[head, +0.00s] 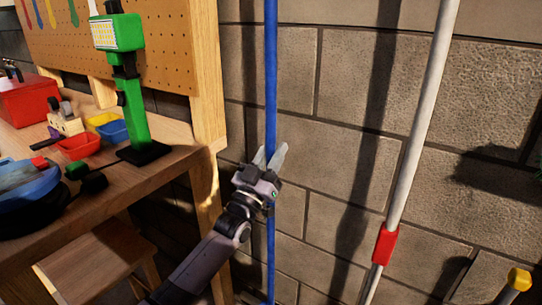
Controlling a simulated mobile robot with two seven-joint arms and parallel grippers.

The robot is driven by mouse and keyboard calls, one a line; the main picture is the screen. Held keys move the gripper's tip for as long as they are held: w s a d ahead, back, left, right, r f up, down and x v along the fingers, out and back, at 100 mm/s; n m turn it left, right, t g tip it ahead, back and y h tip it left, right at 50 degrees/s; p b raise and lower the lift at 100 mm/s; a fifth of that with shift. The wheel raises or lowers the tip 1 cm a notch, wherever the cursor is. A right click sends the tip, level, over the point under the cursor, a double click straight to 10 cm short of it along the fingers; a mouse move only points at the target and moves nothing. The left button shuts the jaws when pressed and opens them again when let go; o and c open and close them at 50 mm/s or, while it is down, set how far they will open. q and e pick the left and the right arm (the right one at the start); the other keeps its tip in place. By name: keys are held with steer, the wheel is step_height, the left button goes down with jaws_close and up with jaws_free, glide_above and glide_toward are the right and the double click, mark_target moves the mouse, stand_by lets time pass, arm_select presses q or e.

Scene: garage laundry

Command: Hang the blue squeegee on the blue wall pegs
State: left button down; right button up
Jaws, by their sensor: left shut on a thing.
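A long blue pole (271,70) stands upright in the head view, running from the top edge down past my left gripper to the bottom edge. It looks like the handle of the blue squeegee; its head is out of view. My left gripper (269,158) is shut on the blue pole, with its fingers pointing up and the arm coming from below. The blue wall pegs do not show in this view. My right gripper is not in view.
A wooden workbench (120,180) with a pegboard (150,40), a green stand tool (132,95) and small bins stands at the left. A wooden stool (95,270) is below it. A white pole (420,130) with a red band is at the right. A block wall lies behind.

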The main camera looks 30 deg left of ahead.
arm_select(q)
steer(key=shift+f+b, duration=0.7)
steer(key=shift+f, duration=0.15)
stand_by(0.5)
steer(key=c, duration=0.9)
jaws_free()
steer(key=shift+r, duration=0.1)
steer(key=shift+o, duration=0.5)
steer(key=shift+f, duration=0.2)
steer(key=v, duration=0.7)
steer(key=s+d+f+g, duration=0.3)
steer(key=s+f+g, duration=0.2)
steer(key=s+f, duration=0.35)
steer(key=s+d+f+m+g, duration=0.1)
steer(key=s+d+f+g, duration=0.35)
steer(key=s+f, duration=0.4)
steer(key=s+d+f+g, duration=0.3)
steer(key=s+f+g, duration=0.2)
steer(key=s+f, duration=0.4)
step_height(320, 180, up, 11)
steer(key=a+p, duration=0.1)
steer(key=p, duration=1.3)
steer(key=shift+w+a+f+m, duration=0.2)
steer(key=shift+w+a+m, duration=0.1)
